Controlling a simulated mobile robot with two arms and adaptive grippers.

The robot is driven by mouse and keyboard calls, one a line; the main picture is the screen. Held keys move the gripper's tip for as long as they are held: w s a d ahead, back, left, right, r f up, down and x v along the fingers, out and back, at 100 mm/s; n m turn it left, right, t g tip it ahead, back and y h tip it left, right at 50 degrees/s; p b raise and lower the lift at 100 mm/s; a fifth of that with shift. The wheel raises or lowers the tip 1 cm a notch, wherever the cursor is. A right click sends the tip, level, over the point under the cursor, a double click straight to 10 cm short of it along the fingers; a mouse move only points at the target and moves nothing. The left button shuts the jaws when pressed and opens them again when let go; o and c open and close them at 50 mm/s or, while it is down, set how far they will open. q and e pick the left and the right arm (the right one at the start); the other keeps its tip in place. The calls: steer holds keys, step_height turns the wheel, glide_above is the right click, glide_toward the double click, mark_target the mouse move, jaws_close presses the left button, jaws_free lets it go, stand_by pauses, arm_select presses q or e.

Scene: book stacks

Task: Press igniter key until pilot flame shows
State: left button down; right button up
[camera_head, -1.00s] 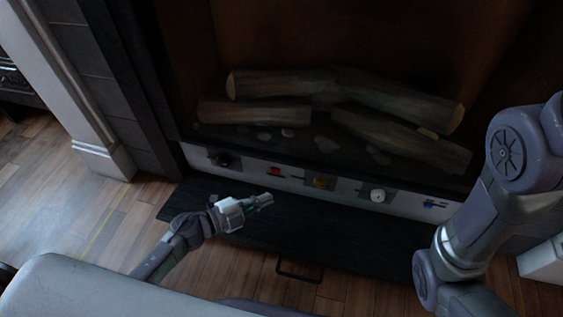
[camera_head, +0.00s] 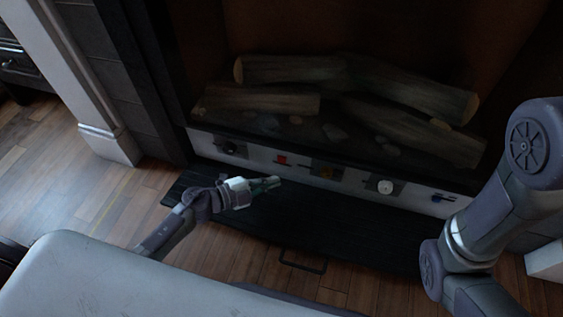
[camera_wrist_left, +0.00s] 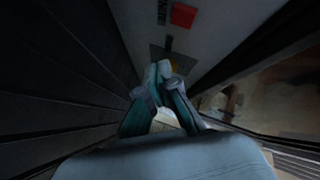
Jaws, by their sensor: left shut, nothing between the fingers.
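The igniter key is a small red square button (camera_head: 282,160) on the white control strip under the fireplace logs. It also shows in the left wrist view (camera_wrist_left: 183,15), beside dark lettering that is partly readable. My left gripper (camera_head: 277,181) is shut and empty, just below and in front of the strip in the head view. No flame shows around the logs (camera_head: 290,70). My right arm shows at the right, but its gripper is out of view.
The strip also carries a black knob (camera_head: 229,148), a white round dial (camera_head: 385,187) and a blue control (camera_head: 442,197). A dark hearth slab (camera_head: 350,230) with a handle (camera_head: 302,262) lies below. Wooden floor (camera_head: 110,190) is open at left.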

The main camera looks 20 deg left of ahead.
mark_target(282, 159)
arm_select(q)
steer(key=w, duration=0.3)
steer(key=shift+w+d+b, duration=0.1)
steer(key=shift+w+b, duration=0.2)
steer(key=shift+w, duration=0.35)
stand_by(0.7)
steer(key=shift+w, duration=0.4)
steer(key=shift+w, duration=0.35)
stand_by(0.7)
steer(key=shift+s+r, duration=0.1)
steer(key=shift+s+p, duration=0.55)
steer(key=shift+p, duration=0.05)
steer(key=shift+s, duration=0.1)
